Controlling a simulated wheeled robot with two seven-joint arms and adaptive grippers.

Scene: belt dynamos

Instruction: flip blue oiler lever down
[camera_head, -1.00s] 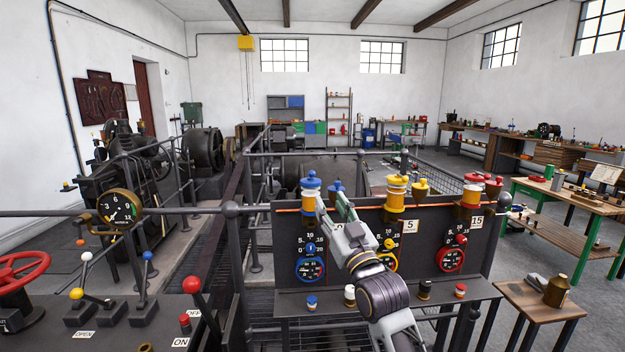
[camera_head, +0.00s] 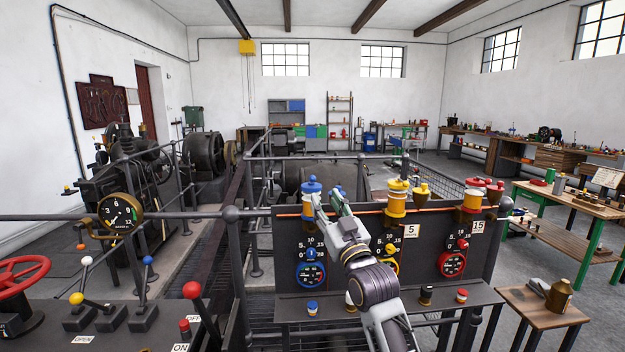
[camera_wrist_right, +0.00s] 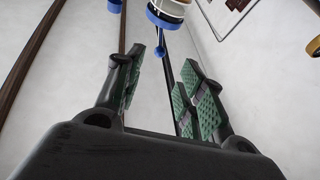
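The blue oiler (camera_head: 311,187) stands at the left end of the dark panel's top edge in the head view. In the right wrist view the blue-rimmed oiler body (camera_wrist_right: 168,12) shows at the top, cut off by the frame. A small blue ball lever (camera_wrist_right: 160,50) hangs below it. My right gripper (camera_head: 327,203) is just in front of and right of the blue oiler. In the right wrist view its green-padded fingers (camera_wrist_right: 163,70) are apart, with nothing held. The lever appears in the gap between the fingertips; contact cannot be told. My left gripper is not in view.
The yellow oiler (camera_head: 397,198) and red oiler (camera_head: 472,195) stand farther right on the panel (camera_head: 433,225). Gauges sit below them. A ledge (camera_head: 400,305) with small coloured caps runs along the front. A railing post (camera_head: 236,260) stands left of the panel.

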